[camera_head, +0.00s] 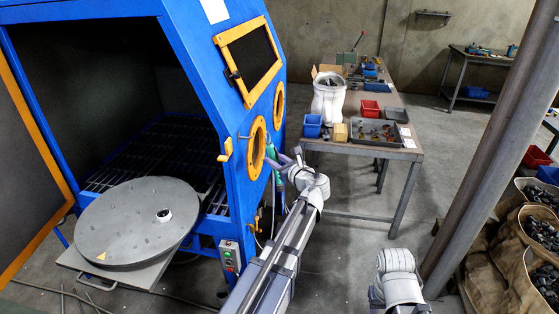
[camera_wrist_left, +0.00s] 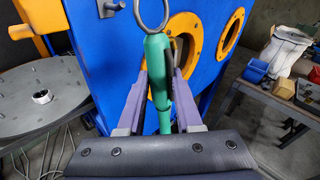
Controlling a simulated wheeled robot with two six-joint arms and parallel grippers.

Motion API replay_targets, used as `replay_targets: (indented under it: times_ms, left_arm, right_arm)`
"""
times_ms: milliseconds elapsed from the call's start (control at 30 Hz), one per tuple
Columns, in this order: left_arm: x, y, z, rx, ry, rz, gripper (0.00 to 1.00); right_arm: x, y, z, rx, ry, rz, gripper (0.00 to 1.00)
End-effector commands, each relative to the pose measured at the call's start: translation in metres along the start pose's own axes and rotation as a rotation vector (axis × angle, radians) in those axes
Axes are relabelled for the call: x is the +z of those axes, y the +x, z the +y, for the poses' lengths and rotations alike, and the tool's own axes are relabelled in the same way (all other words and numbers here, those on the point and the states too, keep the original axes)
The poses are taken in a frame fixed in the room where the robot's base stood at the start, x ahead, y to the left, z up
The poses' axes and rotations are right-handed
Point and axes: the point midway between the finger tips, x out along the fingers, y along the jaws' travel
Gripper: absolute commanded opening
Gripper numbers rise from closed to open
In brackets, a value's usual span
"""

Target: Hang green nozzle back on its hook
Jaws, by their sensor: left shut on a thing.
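The green nozzle (camera_wrist_left: 158,70) stands roughly upright in the left wrist view, with a grey ring (camera_wrist_left: 152,14) at its top end. My left gripper (camera_wrist_left: 160,88) is shut on the nozzle, its purple fingers on either side. In the head view the left gripper (camera_head: 284,162) is beside the blue cabinet's side wall, near the lower orange porthole, with a bit of the green nozzle (camera_head: 271,163) showing. A dark peg-like fitting (camera_wrist_left: 110,7), probably the hook, juts from the blue wall left of the ring; ring and peg look apart. My right gripper is out of view.
The blue cabinet (camera_head: 212,102) has an orange latch (camera_head: 226,150) and a round turntable (camera_head: 137,222) at its open front. A workbench (camera_head: 409,153) with bins stands behind my left gripper. A post (camera_head: 486,150) and sacks stand at right.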

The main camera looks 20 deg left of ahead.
Motion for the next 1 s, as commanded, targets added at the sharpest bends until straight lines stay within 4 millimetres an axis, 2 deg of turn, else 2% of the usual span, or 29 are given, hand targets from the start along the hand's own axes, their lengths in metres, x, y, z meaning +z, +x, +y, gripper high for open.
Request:
replay_targets:
  times_ms: [1000]
  left_arm:
    - [0.003, 0.041, 0.041, 0.002, 0.000, -0.001, 0.00]
  right_arm:
    - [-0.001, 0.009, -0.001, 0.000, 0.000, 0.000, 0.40]
